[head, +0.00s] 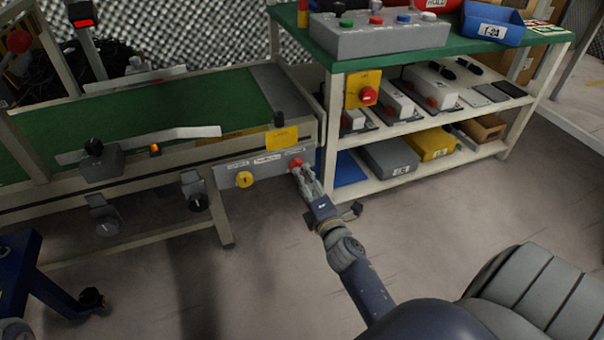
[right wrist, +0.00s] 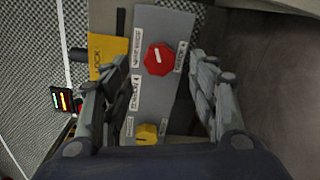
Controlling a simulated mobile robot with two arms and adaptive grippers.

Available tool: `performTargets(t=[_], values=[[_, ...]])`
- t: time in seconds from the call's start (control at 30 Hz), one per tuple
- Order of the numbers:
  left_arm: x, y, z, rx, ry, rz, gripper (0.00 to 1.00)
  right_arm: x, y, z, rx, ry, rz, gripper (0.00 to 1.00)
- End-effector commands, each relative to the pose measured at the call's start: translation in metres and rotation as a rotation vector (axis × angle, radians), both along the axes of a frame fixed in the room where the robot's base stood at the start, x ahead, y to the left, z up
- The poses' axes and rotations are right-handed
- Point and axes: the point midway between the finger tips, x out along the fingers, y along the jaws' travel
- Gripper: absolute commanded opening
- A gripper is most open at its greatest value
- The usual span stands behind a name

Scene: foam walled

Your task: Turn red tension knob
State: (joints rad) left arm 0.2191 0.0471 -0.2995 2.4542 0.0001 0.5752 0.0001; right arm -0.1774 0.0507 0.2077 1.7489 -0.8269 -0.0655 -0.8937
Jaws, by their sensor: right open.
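The red tension knob (head: 297,163) sits on a grey panel (head: 222,180) at the right end of the conveyor. In the right wrist view the red knob (right wrist: 159,59) has a white pointer mark and lies ahead, between the two fingers. My right gripper (head: 303,172) is open, with its fingertips at the knob; in the right wrist view the gripper (right wrist: 160,72) shows clear gaps on both sides of the knob. A yellow knob (head: 244,179) is on the same panel; it also shows in the right wrist view (right wrist: 147,133). My left gripper is not visible.
A yellow plate (head: 281,139) stands just above the panel. A green-topped shelf bench (head: 446,62) with bins stands close on the right. The green conveyor belt (head: 170,104) runs left. The floor (head: 270,270) in front is clear.

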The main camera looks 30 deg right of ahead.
Motion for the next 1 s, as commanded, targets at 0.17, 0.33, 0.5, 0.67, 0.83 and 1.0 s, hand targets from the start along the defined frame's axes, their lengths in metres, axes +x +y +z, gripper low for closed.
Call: performTargets(t=[0.17, 0.33, 0.5, 0.67, 0.83, 1.0], values=[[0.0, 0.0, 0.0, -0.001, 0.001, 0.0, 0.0, -0.035, 0.009, 0.0, 0.002, 0.003, -0.001, 0.54], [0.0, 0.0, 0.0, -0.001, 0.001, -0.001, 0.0, -0.058, 0.015, 0.001, 0.001, 0.002, 0.0, 0.54], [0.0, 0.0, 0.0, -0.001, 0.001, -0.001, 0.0, -0.069, 0.017, 0.002, 0.0, 0.001, -0.002, 0.54], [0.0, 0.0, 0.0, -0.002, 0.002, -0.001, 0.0, -0.07, 0.017, 0.002, 0.0, 0.0, -0.001, 0.54], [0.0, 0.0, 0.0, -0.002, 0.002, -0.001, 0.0, -0.07, 0.017, 0.002, -0.001, 0.0, -0.001, 0.54], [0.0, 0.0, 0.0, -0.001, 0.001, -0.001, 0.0, -0.07, 0.017, 0.002, -0.001, 0.0, -0.001, 0.54]])
